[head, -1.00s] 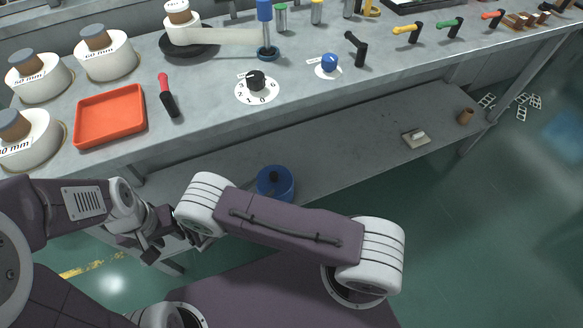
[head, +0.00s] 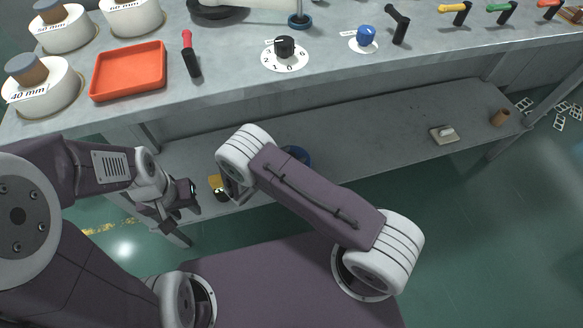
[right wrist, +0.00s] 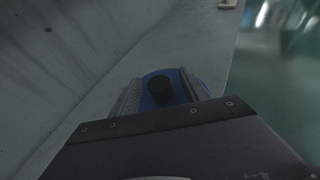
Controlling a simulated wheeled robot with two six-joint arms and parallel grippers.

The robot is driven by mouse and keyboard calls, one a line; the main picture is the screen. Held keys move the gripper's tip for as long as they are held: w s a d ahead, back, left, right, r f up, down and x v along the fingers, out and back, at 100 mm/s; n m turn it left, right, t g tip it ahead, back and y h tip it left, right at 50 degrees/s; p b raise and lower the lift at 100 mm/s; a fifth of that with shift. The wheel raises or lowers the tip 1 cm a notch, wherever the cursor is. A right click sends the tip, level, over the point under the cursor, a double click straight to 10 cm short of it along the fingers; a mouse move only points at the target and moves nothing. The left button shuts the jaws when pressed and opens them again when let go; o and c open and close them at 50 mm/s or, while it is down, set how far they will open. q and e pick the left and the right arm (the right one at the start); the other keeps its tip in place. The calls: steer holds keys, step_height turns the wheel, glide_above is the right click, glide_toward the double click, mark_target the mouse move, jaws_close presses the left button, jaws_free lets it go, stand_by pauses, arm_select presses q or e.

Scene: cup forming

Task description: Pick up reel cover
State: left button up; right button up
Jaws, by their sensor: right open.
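The blue reel cover with its black knob (right wrist: 161,88) shows in the right wrist view, between the two fingers of my right gripper (right wrist: 164,86). The gripper is open, and I cannot tell whether the fingers touch the cover. In the head view only a part of the blue cover (head: 298,154) shows on the lower shelf, behind my right arm. My right gripper is mostly hidden by its own arm there. My left gripper (head: 179,207) hangs at the lower left, away from the cover, with nothing visible in it; its jaw opening is unclear.
The lower shelf (head: 370,135) is mostly bare, with a small pale block (head: 444,134) and a brown cup (head: 499,117) to the right. Above it, the bench top carries a red tray (head: 128,71), white reels (head: 42,88), a dial (head: 285,52) and several handles.

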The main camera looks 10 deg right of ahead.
jaws_close()
stand_by(1.4)
